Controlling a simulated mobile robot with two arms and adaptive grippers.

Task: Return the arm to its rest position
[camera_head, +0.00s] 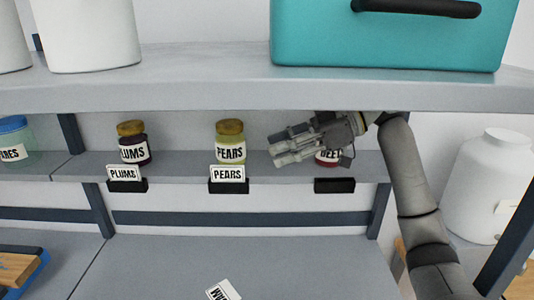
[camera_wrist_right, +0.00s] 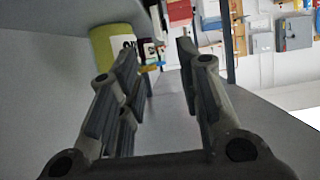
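My right arm comes in from the right in the head view. My right gripper (camera_head: 282,150) points left in the shelf bay under the upper board, in front of a jar labelled BEET (camera_head: 327,161), which it partly hides. In the right wrist view its fingers (camera_wrist_right: 158,62) stand apart with nothing between them. The pears jar (camera_head: 230,144) stands upright left of the fingertips, apart from them. A yellow-green jar (camera_wrist_right: 112,42) shows beyond the left finger in the wrist view. My left gripper is not in view.
The upper shelf board (camera_head: 200,92) is close above my gripper and carries a teal box (camera_head: 400,40). A plums jar (camera_head: 132,145) stands further left. The holder (camera_head: 334,186) below the beet jar shows no card. A card (camera_head: 222,290) lies on the lower shelf. A white jar (camera_head: 488,185) stands at right.

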